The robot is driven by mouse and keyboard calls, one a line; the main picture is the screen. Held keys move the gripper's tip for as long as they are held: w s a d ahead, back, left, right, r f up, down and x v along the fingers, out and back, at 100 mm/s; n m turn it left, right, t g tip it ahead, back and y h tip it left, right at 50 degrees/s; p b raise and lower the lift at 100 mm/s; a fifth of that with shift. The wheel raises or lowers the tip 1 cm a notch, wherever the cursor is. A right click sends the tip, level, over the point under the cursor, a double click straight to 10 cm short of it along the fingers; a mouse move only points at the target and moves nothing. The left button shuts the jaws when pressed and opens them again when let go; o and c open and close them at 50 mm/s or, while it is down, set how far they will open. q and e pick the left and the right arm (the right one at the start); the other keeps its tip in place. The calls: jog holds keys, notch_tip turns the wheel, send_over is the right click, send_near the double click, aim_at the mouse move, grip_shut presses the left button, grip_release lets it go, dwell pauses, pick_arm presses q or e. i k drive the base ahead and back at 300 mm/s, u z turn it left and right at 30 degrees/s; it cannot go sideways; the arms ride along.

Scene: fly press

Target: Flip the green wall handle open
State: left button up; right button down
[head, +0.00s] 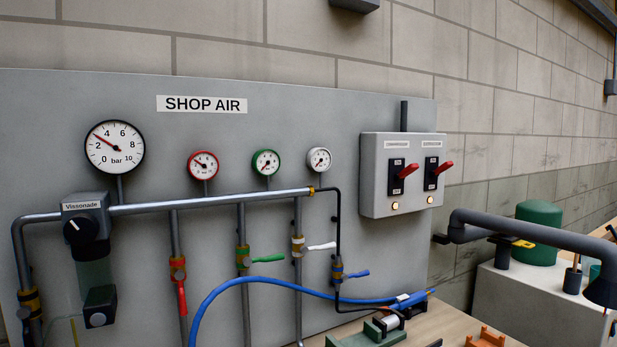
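The green wall handle (268,259) is a small lever on a valve with a green-banded body (243,258), on a vertical grey pipe of the shop air panel. The lever points right, roughly horizontal, across the pipe. A green-rimmed gauge (265,162) sits above that pipe. Neither of my grippers shows in the head view, so I cannot see whether they are open or shut.
A red handle (181,297) hangs down to the left; a white handle (321,246) and a blue handle (356,274) point right. A blue hose (270,281) arcs below the green handle. A switch box (402,174) juts out at right. A bench with tools stands below.

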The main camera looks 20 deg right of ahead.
aim_at(247, 261)
jog(key=k, duration=0.5)
jog(key=u, duration=1.6)
jog(key=k, duration=0.7)
jog(key=z, duration=1)
jog(key=i, duration=0.5)
